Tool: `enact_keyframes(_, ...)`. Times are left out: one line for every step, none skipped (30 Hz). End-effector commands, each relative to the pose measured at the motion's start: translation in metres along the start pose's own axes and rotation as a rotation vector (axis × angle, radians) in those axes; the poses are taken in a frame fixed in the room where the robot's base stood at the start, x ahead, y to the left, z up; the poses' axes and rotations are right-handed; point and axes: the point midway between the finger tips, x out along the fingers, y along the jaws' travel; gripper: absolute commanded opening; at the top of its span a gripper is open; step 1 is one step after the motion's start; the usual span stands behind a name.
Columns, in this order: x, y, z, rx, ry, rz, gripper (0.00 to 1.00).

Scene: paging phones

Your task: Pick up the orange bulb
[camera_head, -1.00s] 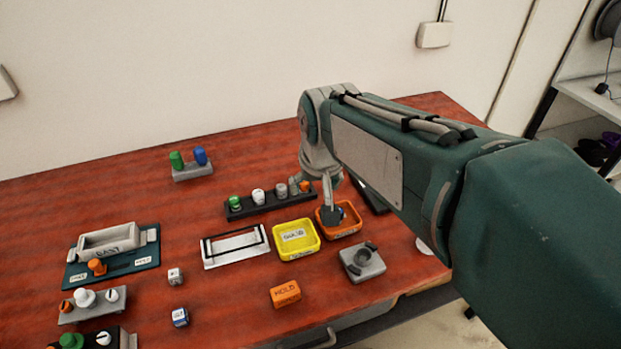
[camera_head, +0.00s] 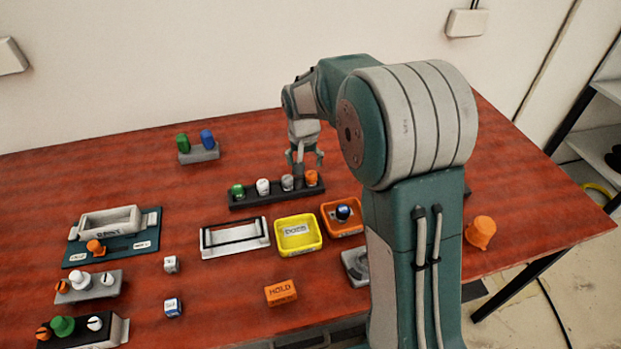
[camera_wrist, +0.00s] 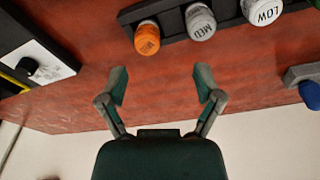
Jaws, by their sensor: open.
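The orange bulb (camera_head: 311,178) stands at the right end of a black rack (camera_head: 262,199), beside grey, white and green ones. In the wrist view the orange bulb (camera_wrist: 147,38) shows its labelled top, with grey (camera_wrist: 201,22) and white (camera_wrist: 262,10) labelled pieces beside it. My gripper (camera_head: 305,154) is above and just behind the rack's right end. In the wrist view my gripper (camera_wrist: 161,82) is open, with nothing between its fingers. The orange bulb lies beyond the fingertips, apart from them.
Yellow (camera_head: 298,248) and orange (camera_head: 342,232) trays and a white frame (camera_head: 234,252) sit in front of the rack. A grey holder (camera_head: 198,154) with green and blue pieces stands behind left. A larger orange object (camera_head: 480,232) is at right. My arm hides part of the table.

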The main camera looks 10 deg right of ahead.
Motion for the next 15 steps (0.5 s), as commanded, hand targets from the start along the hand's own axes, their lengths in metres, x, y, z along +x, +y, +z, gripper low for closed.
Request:
enact_keyframes(0.008,0.002,0.0,0.002,-0.002,-0.001,0.84)
enact_keyframes(0.011,0.003,-0.001,0.002,-0.002,-0.002,0.84)
enact_keyframes(0.013,0.004,-0.001,0.002,-0.002,-0.002,0.84)
enact_keyframes(0.015,0.005,-0.001,0.002,-0.002,-0.002,0.84)
enact_keyframes(0.017,0.006,-0.001,0.002,-0.002,-0.003,0.84)
enact_keyframes(0.021,0.007,-0.001,0.003,-0.002,-0.004,0.84)
enact_keyframes(0.024,0.009,-0.002,0.003,-0.003,-0.004,0.84)
enact_keyframes(0.028,0.01,-0.002,0.003,-0.004,-0.004,0.84)
enact_keyframes(0.034,0.012,-0.002,0.004,-0.004,-0.004,0.84)
enact_keyframes(0.039,0.013,-0.002,0.004,-0.004,-0.004,0.84)
enact_keyframes(0.044,0.013,-0.002,0.003,-0.005,-0.003,0.84)
enact_keyframes(0.05,0.014,-0.002,0.003,-0.004,-0.003,0.84)
enact_keyframes(0.054,0.013,-0.002,0.002,-0.003,-0.003,0.84)
enact_keyframes(0.058,0.012,-0.002,0.001,-0.004,-0.002,0.84)
enact_keyframes(0.062,0.011,-0.002,0.001,-0.002,-0.002,0.84)
